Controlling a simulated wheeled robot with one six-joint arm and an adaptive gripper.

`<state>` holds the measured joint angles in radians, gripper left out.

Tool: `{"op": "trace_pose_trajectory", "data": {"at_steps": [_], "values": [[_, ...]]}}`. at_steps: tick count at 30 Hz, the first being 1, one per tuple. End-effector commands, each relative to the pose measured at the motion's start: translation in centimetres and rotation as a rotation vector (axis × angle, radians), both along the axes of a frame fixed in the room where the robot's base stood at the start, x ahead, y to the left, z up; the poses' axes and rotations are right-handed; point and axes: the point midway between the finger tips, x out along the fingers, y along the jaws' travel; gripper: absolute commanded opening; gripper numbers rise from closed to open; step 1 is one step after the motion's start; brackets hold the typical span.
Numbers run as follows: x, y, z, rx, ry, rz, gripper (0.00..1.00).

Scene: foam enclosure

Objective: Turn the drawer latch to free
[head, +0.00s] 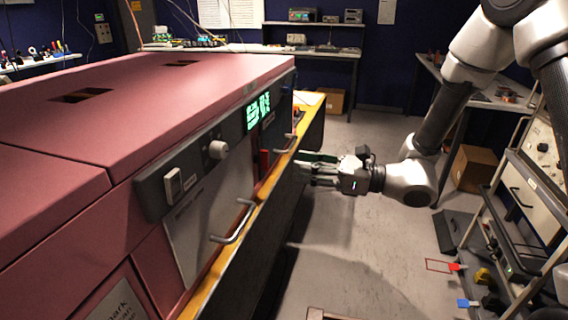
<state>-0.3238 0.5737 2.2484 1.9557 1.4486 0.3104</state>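A pink machine cabinet (150,100) fills the left of the head view. On its dark front panel sit a white round knob (218,149), a white rocker-like switch (174,185) and a small upright red piece (264,161). I cannot tell for sure which part is the drawer latch; the red piece sits beside a metal handle (285,144). A second metal handle (234,222) is nearer. My gripper (304,167) points left at the cabinet front, right of the red piece and the far handle. Its fingers look spread, with nothing seen between them. Contact with the front cannot be made out.
A yellow ledge (209,283) runs along the cabinet front. A green display (258,110) glows above. A shelf cart (520,190) stands at the right, with a cardboard box (474,168) behind it. Grey floor (350,260) lies open between cabinet and cart.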

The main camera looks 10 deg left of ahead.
Motion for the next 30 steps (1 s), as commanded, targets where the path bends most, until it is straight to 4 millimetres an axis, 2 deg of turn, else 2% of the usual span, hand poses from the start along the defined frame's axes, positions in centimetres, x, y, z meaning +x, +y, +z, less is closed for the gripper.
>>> {"op": "trace_pose_trajectory", "data": {"at_steps": [3,6,17,19,22,25,27,29,30], "values": [[-0.1,-1.8,0.0,0.000,0.000,-0.002,0.32],[-0.2,-2.6,0.0,0.000,0.000,-0.001,0.32],[-0.3,-2.9,0.0,0.000,-0.002,0.001,0.32],[-0.4,-3.0,-0.5,-0.021,-0.024,0.005,0.32],[-2.6,-3.8,-2.2,-0.090,-0.058,0.093,0.32],[-6.5,-5.7,-4.6,-0.189,-0.107,0.248,0.32],[-9.4,-8.1,-5.3,-0.264,-0.186,0.384,0.32],[-11.5,-10.7,-5.5,-0.331,-0.277,0.498,0.32],[-12.6,-12.6,-5.5,-0.378,-0.345,0.574,0.32]]}}
